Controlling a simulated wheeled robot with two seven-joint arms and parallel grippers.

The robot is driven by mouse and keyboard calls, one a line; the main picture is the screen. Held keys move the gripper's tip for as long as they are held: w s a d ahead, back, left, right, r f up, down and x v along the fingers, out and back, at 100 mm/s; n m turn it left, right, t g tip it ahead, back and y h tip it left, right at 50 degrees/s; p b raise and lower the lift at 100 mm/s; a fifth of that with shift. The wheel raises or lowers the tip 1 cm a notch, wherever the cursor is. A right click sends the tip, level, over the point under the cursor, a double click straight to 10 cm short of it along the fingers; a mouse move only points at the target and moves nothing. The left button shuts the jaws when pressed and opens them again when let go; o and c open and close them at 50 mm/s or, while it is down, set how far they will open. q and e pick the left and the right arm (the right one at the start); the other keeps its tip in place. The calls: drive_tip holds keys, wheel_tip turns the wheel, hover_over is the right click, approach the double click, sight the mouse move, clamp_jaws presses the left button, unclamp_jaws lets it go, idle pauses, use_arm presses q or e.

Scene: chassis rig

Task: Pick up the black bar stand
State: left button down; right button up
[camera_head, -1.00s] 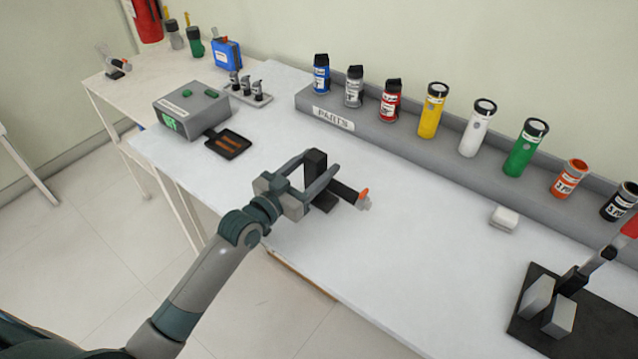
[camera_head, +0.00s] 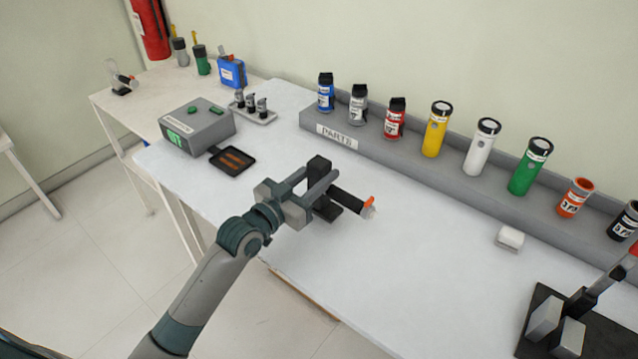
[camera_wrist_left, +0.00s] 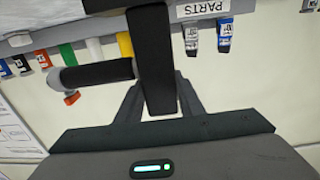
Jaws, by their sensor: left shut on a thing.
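The black bar stand has a dark upright post (camera_head: 319,168) and a flat dark base, with a black bar (camera_head: 352,203) sticking out sideways, tipped orange and grey. My left gripper (camera_head: 318,190) is shut on the post, one finger on each side, near the table's front edge. In the left wrist view the post (camera_wrist_left: 152,60) stands between the fingers and the bar (camera_wrist_left: 97,74) points left. The base is partly hidden by the fingers; any gap beneath it is hard to judge. My right gripper is not in view.
A grey parts rack (camera_head: 400,148) with several coloured cylinders runs along the wall. A grey box (camera_head: 197,125) and a black tray (camera_head: 232,160) are left of the gripper. A white block (camera_head: 510,237) and a dark fixture (camera_head: 575,330) lie right. The table's middle is clear.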

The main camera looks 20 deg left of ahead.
use_arm(q)
drive_tip(key=s+d+r+b, duration=0.1)
drive_tip(key=s+d+r, duration=0.4)
drive_tip(key=s+r, duration=0.3)
drive_tip(key=shift+s+d, duration=0.25)
drive_tip(key=shift+s, duration=0.9)
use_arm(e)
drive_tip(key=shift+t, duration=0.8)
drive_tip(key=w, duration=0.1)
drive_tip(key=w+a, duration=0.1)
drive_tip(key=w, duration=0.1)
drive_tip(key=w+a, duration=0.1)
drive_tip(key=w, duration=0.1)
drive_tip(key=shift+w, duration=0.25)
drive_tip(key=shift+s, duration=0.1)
